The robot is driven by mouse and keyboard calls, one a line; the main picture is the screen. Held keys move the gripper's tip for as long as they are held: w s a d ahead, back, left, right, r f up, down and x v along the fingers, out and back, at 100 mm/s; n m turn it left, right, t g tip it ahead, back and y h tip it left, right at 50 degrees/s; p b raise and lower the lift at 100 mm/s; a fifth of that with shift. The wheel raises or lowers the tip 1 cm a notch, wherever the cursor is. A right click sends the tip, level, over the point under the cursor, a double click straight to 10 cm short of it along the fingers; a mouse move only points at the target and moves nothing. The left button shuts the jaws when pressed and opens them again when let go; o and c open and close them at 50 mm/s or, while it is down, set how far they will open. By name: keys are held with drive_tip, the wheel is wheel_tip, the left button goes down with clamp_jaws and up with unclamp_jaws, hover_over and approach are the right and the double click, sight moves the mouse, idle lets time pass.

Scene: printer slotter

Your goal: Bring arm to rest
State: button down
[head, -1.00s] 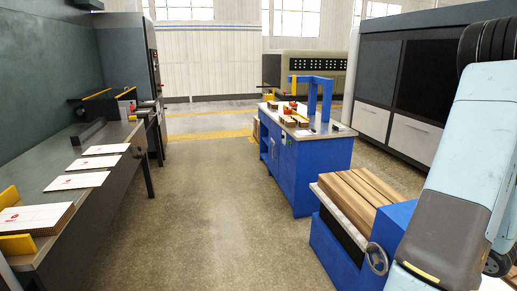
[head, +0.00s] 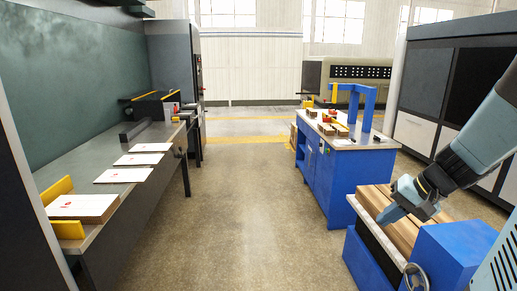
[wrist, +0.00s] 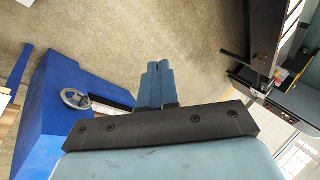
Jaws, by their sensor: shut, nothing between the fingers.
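My arm comes in from the right edge of the head view. My gripper (head: 388,213) hangs at its end, angled down and to the left, in front of a blue machine with brown boards on top. In the wrist view my gripper (wrist: 160,69) shows two blue fingers pressed together with nothing between them. Bare concrete floor lies beyond the fingertips there.
The blue machine (head: 445,255) has a handwheel (head: 416,278); brown boards (head: 383,206) lie on it. A blue workstation (head: 325,175) stands behind. A long table (head: 120,202) with white-topped sheets (head: 84,207) runs along the left. The middle floor (head: 235,215) is clear.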

drive_tip(key=s+a+r+n+t+h, duration=0.1)
drive_tip(key=s+a+r+n+h, duration=0.4)
drive_tip(key=s+a+r, duration=0.2)
wheel_tip(320, 180, up, 4)
drive_tip(key=shift+s+a+f+t, duration=0.1)
drive_tip(key=shift+s+a+t, duration=0.25)
drive_tip(key=shift+s, duration=0.75)
